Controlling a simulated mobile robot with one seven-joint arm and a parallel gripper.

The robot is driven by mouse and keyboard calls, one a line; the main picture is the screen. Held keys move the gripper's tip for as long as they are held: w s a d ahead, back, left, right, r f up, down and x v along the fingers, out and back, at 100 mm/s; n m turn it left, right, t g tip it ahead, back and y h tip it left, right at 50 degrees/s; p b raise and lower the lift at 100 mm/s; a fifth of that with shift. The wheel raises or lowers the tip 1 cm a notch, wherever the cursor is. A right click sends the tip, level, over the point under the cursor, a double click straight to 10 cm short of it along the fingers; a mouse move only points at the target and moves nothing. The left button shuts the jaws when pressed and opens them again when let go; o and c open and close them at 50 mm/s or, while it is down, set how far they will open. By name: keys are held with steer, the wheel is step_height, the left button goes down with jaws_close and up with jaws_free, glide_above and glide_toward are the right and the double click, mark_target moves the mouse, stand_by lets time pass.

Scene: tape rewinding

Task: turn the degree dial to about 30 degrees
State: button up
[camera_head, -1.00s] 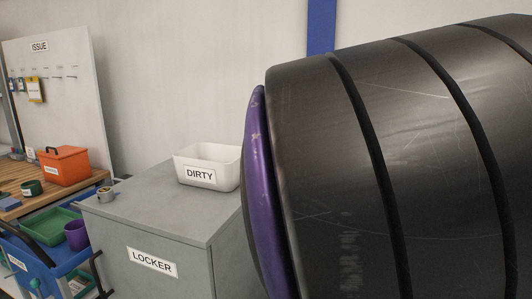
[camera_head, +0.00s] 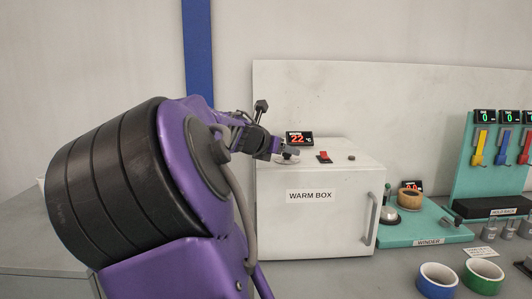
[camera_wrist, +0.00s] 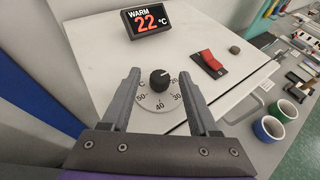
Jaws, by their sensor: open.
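The degree dial (camera_wrist: 160,80) is a black knob on a round white scale on top of the white warm box (camera_head: 305,222). The scale shows 20, 30, 40 and 50. A small pale mark on the knob seems to point to the upper right, near the 20 side. The warm display (camera_wrist: 150,20) reads 22 °C; it also shows in the head view (camera_head: 299,139). My gripper (camera_wrist: 157,75) is open, its fingers on the left and right of the knob, apparently apart from it. In the head view my gripper (camera_head: 276,147) is over the dial, which it partly hides.
A red switch (camera_wrist: 209,62) and a small dark knob (camera_wrist: 235,49) are to the right on the box top. A winder (camera_head: 428,226) stands right of the box. A backboard rises behind.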

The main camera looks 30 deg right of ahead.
steer(key=shift+x, duration=1.1)
steer(key=shift+c, duration=0.2)
jaws_close()
